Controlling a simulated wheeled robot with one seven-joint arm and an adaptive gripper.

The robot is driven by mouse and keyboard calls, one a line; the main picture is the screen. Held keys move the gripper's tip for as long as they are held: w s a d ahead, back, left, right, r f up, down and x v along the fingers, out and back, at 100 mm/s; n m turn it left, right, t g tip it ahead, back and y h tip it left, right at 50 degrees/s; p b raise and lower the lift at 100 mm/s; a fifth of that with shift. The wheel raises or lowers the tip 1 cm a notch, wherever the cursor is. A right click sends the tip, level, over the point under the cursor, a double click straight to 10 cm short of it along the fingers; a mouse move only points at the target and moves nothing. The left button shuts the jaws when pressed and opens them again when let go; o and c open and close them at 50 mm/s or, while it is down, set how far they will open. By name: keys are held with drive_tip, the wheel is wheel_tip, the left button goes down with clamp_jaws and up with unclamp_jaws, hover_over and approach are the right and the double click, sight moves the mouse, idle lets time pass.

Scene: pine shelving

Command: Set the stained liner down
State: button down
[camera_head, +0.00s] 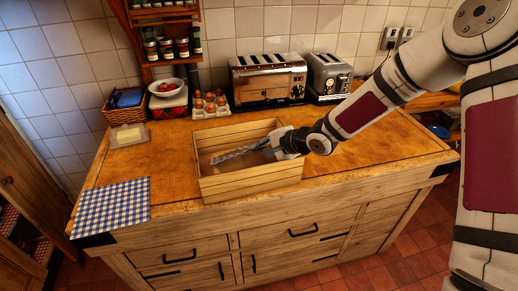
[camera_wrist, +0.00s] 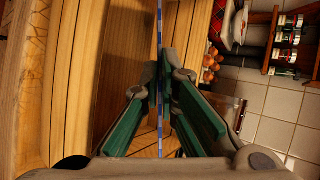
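My gripper (camera_head: 266,148) is over the open wooden crate (camera_head: 250,184), coming in from the right. It is shut on a thin blue-and-white checked liner (camera_head: 232,155), held almost edge-on within the crate's opening. In the wrist view, the green-padded fingers (camera_wrist: 163,88) close on the liner, whose thin edge (camera_wrist: 160,45) shows as a narrow strip. I cannot see a stain on it, nor whether its lower edge touches the crate floor. A second blue-and-white checked cloth (camera_head: 112,204) lies flat at the counter's front left corner.
Behind the crate stand two toasters (camera_head: 268,78), an egg tray (camera_head: 209,105) and a bowl on a stand (camera_head: 167,88). The wooden counter (camera_head: 160,165) is bare left of the crate.

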drive_tip(key=shift+f, duration=0.2)
drive_tip(key=c, duration=1.8)
unclamp_jaws()
drive_tip(key=v, duration=1.2)
drive_tip(key=shift+p, duration=0.45)
